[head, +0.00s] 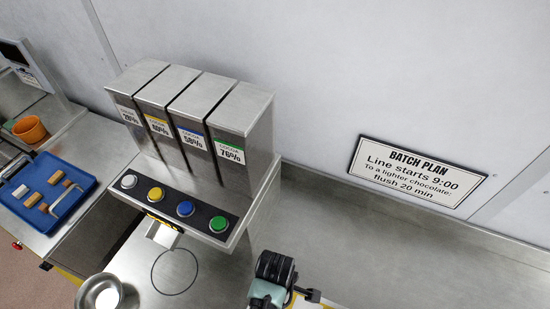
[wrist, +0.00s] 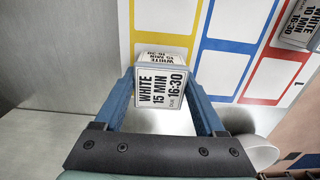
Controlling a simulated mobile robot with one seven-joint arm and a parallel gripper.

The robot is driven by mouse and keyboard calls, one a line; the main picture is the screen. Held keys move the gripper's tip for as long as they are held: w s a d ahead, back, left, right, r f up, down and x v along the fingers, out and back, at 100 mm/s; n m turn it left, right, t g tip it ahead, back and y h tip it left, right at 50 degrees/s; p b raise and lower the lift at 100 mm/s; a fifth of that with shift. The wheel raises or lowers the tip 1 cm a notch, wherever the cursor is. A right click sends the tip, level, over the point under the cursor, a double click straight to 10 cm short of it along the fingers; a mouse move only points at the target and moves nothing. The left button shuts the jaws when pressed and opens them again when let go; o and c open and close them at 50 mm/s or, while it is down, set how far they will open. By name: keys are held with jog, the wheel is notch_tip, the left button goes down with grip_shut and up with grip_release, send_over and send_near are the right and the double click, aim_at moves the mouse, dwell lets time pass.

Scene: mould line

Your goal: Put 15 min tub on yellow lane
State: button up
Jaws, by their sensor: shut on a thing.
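In the wrist view my gripper (wrist: 163,88) is shut on a tub (wrist: 162,88) with white labels reading "WHITE 15 MIN, DUE 16:30". The blue fingers grip it from both sides. The tub is upright in front of the near end of the yellow lane (wrist: 132,20), a white strip edged in yellow. I cannot tell whether its base touches the surface. In the head view only part of my arm shows at the bottom; the tub and lanes are not clearly visible there.
The blue lane (wrist: 238,22) and red lane (wrist: 275,75) lie right of yellow. Another labelled tub (wrist: 302,22) stands at the upper right. A white round object (wrist: 256,152) is near my right finger. The dispenser (head: 200,130) and blue tray (head: 80,178) stand left.

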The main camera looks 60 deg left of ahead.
jog(key=shift+f, duration=0.15)
jog(key=o, duration=1.4)
jog(key=shift+o, duration=0.2)
notch_tip(320, 180, up, 12)
jog(key=shift+r+b, duration=0.25)
jog(key=shift+b, duration=0.2)
